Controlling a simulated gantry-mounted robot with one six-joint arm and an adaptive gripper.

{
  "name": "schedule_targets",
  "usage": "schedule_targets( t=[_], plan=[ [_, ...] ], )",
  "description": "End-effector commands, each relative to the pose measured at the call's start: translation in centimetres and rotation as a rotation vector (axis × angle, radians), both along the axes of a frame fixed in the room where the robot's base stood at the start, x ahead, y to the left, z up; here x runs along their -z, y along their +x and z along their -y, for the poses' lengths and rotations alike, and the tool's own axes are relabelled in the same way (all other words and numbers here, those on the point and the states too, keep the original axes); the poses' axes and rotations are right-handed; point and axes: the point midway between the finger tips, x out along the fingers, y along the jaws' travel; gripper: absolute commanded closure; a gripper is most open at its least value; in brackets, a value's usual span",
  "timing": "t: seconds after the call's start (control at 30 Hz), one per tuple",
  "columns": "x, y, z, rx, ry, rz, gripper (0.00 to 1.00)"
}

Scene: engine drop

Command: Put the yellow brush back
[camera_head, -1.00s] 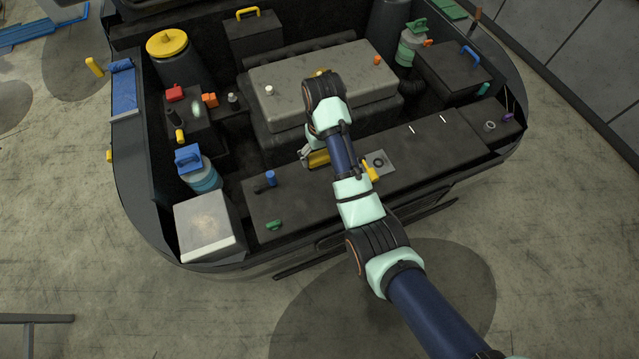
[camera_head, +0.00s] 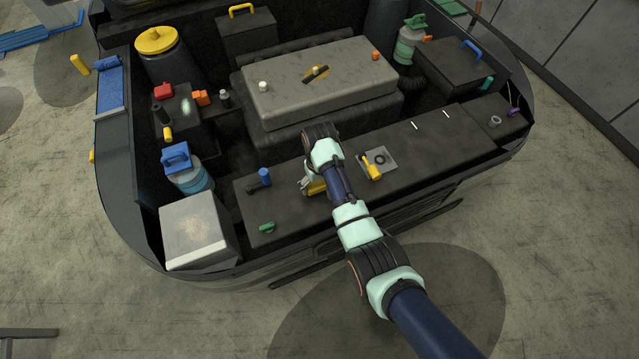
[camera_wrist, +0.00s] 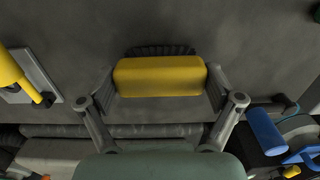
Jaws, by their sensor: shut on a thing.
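The yellow brush (camera_wrist: 160,76) is a yellow block with a dark bristle strip along one side. My gripper (camera_wrist: 160,92) is shut on it, with one finger at each end of the block.
A grey plate (camera_head: 382,158) with a yellow-handled tool (camera_head: 371,168) lies right of my wrist. A blue knob (camera_head: 264,176) and a green handle (camera_head: 267,227) are on the ledge to the left. The ledge (camera_head: 435,140) is mostly clear farther right.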

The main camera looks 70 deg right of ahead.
Motion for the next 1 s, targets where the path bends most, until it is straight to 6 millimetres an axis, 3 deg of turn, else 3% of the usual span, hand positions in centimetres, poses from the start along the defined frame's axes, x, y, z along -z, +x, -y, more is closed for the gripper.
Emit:
schedule_targets(
  t=[0.43,0.47,0.5,0.93,1.0],
  plan=[
    [0.7,0.0,0.0,0.000,0.001,-0.001,0.47],
    [0.7,0.0,0.0,0.000,0.000,0.000,0.06],
    [0.7,0.0,0.0,0.000,0.000,0.000,0.00],
    [0.8,0.0,0.0,0.000,-0.002,0.002,0.00],
    [-1.4,0.1,0.1,0.000,-0.003,0.003,0.00]
  ],
)
